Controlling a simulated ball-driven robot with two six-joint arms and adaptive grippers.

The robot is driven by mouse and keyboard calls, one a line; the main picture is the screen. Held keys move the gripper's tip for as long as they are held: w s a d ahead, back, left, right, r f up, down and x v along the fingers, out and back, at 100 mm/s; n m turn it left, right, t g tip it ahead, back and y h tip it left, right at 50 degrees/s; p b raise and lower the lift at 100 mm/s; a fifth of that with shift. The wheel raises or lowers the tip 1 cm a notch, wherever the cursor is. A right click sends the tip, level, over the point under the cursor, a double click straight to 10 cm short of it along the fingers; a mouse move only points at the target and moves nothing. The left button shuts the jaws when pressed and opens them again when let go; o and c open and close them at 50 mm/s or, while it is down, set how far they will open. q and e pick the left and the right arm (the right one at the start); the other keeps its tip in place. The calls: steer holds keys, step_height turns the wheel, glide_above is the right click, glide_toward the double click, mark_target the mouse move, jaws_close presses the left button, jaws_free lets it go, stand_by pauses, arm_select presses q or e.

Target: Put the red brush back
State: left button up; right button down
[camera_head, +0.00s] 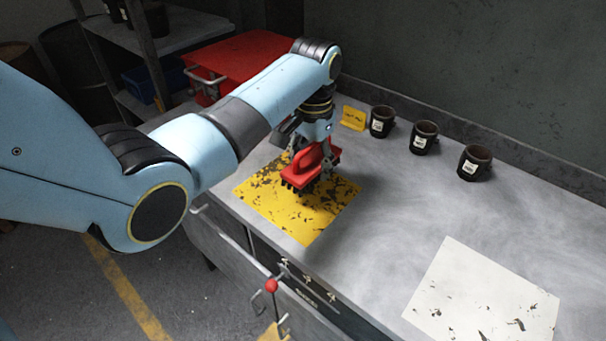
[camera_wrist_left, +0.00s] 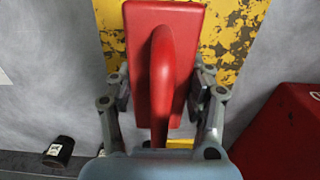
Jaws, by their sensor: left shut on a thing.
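The red brush (camera_head: 308,166) has a red body with a raised handle and dark bristles below. It is over the worn yellow patch (camera_head: 328,212) on the grey worktop. My left gripper (camera_head: 314,150) comes down on it from above and is shut on its handle. In the left wrist view the red brush (camera_wrist_left: 165,60) lies between the two fingers of my left gripper (camera_wrist_left: 162,110), with the yellow patch (camera_wrist_left: 235,30) behind it. I cannot tell whether the bristles touch the patch. My right gripper is not in view.
Several dark mugs (camera_head: 424,138) stand along the back of the worktop, beside a small yellow sign (camera_head: 353,118). A worn white patch (camera_head: 484,295) lies at the front right. A red box (camera_head: 245,62) is at the back left. An open drawer (camera_head: 262,285) juts out in front.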

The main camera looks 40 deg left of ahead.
arm_select(q)
steer(key=shift+s+a+f, duration=0.15)
steer(key=shift+a+f, duration=0.35)
steer(key=shift+a, duration=0.3)
step_height(320, 180, down, 3)
steer(key=shift+a+f, duration=0.1)
steer(key=shift+f, duration=0.45)
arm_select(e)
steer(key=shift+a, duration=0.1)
arm_select(q)
steer(key=shift+f, duration=0.15)
steer(key=o, duration=1.2)
step_height(320, 180, up, 12)
steer(key=shift+r+p, duration=0.15)
steer(key=shift+p, duration=0.15)
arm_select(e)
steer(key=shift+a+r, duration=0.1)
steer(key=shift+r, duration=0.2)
